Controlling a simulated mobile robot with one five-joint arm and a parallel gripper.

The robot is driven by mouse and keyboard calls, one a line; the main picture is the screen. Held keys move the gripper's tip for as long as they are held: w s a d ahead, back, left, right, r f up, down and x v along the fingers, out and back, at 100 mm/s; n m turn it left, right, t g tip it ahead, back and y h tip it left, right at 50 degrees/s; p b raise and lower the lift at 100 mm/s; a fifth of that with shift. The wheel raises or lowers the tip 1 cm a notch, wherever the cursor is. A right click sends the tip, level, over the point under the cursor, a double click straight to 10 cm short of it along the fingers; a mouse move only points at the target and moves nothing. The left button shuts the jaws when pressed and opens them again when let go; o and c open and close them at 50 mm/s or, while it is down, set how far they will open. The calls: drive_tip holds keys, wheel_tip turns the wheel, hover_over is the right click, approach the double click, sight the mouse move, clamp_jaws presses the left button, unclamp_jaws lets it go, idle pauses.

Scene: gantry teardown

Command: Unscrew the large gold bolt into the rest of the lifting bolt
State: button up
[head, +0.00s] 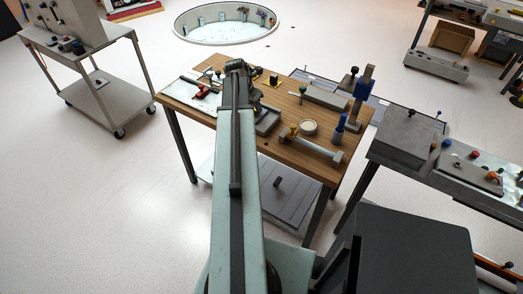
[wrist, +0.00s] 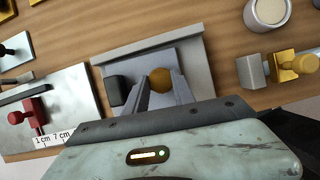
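A round gold bolt head (wrist: 160,79) shows in the wrist view, over a grey plate in a rimmed grey tray (wrist: 200,57). My gripper (wrist: 161,88) points at it, with one finger on each side of the gold head. The fingers are apart, but whether they touch the head cannot be told. The bolt's shank is hidden. A second gold piece (wrist: 296,66) lies in a grey block rest (wrist: 254,74) at the right. This rest also shows in the head view (head: 318,148), right of my arm. My arm hides the gripper in the head view.
A white plate with a red clamp (wrist: 20,118) lies left of the tray. A round cup (wrist: 268,12) stands at the upper right. In the head view, a blue post (head: 362,95) stands at the wooden table's (head: 275,147) right end. A grey bench (head: 405,135) stands beyond it.

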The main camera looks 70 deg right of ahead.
clamp_jaws()
drive_tip(key=shift+w, duration=0.1)
drive_tip(key=n+t, duration=0.1)
drive_tip(key=n, duration=0.2)
drive_tip(key=shift+s, duration=0.2)
drive_tip(key=o, duration=1)
unclamp_jaws()
drive_tip(key=shift+r, duration=0.1)
drive_tip(key=p+v, duration=0.7)
drive_tip(key=shift+s+a+r, duration=0.1)
drive_tip(key=shift+a+r, duration=0.1)
drive_tip(key=shift+r, duration=0.05)
